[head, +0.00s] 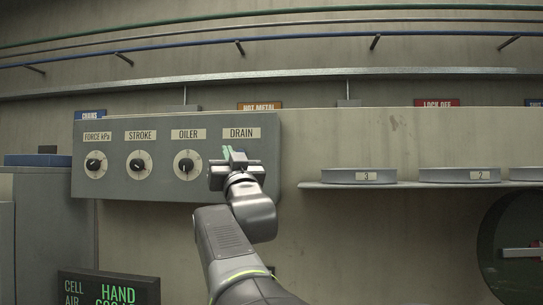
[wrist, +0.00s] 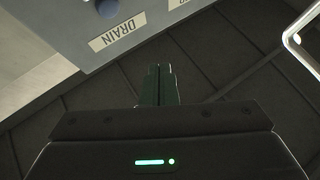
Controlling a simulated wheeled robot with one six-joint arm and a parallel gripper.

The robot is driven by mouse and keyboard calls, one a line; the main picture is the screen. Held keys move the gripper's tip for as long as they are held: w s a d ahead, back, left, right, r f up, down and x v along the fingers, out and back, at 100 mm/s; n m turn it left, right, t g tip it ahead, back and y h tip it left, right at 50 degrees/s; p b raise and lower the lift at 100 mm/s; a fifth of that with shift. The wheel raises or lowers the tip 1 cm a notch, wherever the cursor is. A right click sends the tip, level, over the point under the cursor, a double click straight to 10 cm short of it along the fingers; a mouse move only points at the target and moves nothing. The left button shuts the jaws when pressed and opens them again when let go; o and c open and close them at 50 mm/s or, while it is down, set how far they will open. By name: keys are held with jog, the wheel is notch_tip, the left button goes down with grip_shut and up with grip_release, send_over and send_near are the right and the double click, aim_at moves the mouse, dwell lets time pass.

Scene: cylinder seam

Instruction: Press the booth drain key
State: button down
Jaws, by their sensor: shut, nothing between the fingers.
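The grey control panel (head: 110,190) on the wall has a DRAIN label (head: 242,133) at its right end. In the head view my gripper (head: 232,154) is in front of the spot under that label and hides what is there. In the wrist view a round dark-blue key (wrist: 107,8) shows beside the upside-down DRAIN label (wrist: 117,31), partly cut by the top edge. My gripper (wrist: 158,72) is shut and empty there, its tips below and right of the key in the picture, with no visible contact.
Force, stroke and oiler dials (head: 188,165) sit left of the DRAIN label. A shelf (head: 400,185) with numbered round discs (head: 362,176) is on the right wall. A display (head: 108,288) stands at lower left. A pale bent rail (wrist: 300,45) shows in the wrist view.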

jog(key=shift+w, duration=0.1)
jog(key=w+p, duration=0.4)
jog(key=w, duration=0.4)
jog(key=shift+w+d, duration=0.2)
jog(key=shift+w, duration=0.15)
jog(key=shift+w, duration=0.15)
dwell(1.9)
jog(key=shift+w, duration=0.3)
